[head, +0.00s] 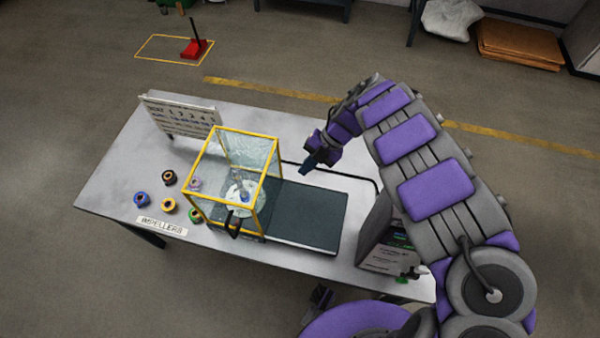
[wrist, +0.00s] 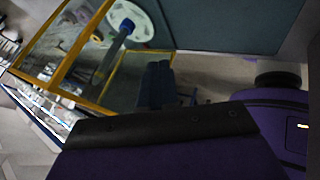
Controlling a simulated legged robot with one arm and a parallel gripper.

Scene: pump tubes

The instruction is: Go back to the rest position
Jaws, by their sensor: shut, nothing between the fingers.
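My gripper (head: 309,168) is shut and empty in the head view, held above the back part of the table at the right of the yellow-framed clear box. Its dark blue fingers are together in the wrist view (wrist: 157,84). My purple and grey arm reaches in from the right of the head view, bent at the elbow. The clear box (head: 272,180) stands on the table with a white round part (head: 238,207) inside it. That round part also shows in the wrist view (wrist: 146,22).
Several coloured impellers (head: 168,206) lie at the table's left by an "IMPELLERS" label (head: 162,226). A sign board (head: 181,115) stands at the back left. A dark mat (head: 318,218) lies right of the box. A grey box-shaped unit (head: 385,255) stands at the table's right.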

